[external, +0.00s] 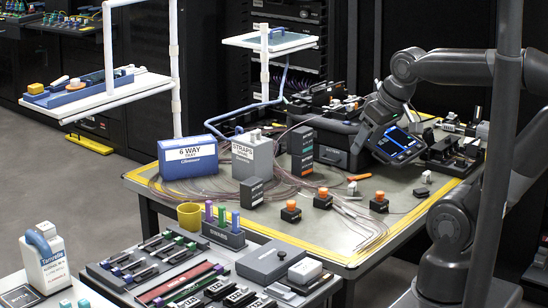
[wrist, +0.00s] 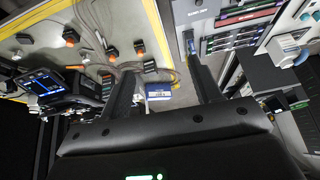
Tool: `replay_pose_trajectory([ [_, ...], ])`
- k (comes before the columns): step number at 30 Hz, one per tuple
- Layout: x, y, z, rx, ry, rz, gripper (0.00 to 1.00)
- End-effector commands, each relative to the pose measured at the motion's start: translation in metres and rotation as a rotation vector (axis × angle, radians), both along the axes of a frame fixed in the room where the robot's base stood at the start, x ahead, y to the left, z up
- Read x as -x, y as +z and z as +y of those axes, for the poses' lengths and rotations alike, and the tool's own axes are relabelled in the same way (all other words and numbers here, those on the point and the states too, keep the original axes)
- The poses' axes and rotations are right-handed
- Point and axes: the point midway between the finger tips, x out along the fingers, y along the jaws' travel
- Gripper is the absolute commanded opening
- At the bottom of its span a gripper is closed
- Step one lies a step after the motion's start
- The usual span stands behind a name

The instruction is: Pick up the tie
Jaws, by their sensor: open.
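I cannot pick out a tie with certainty. Thin pale strands and strips (external: 345,210) lie on the mat of the yellow-edged workbench (external: 290,235) in the external view, too small to name. A grey box marked like "STRAPS" (external: 253,160) stands at the back left of the bench. My gripper (wrist: 160,65) is open in the wrist view, with its two fingers well apart and nothing seen between the tips. In the external view my arm comes in from the right and bends down over the bench, where its fingers are hard to make out.
A device with a lit blue screen (external: 400,143) stands at the back of the bench, close to my wrist in the picture. Several orange-topped blocks (external: 323,199) sit on the mat. A blue-white "6 WAY" box (external: 188,158) and a yellow cup (external: 190,216) stand left.

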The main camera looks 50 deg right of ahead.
Motion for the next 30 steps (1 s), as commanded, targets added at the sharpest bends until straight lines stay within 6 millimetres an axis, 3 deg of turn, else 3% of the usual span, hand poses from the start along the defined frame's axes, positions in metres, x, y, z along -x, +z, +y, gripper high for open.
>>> replay_pose_trajectory([
  [8, -0.043, -0.012, -0.011, -0.253, -0.292, 0.096, 0.58],
  [17, -0.112, -0.038, -0.053, -0.638, -0.785, 0.2, 0.58],
  [23, -0.155, -0.064, -0.104, -0.886, -1.134, 0.243, 0.58],
  [30, -0.192, -0.108, -0.185, -1.182, -1.565, 0.266, 0.58],
])
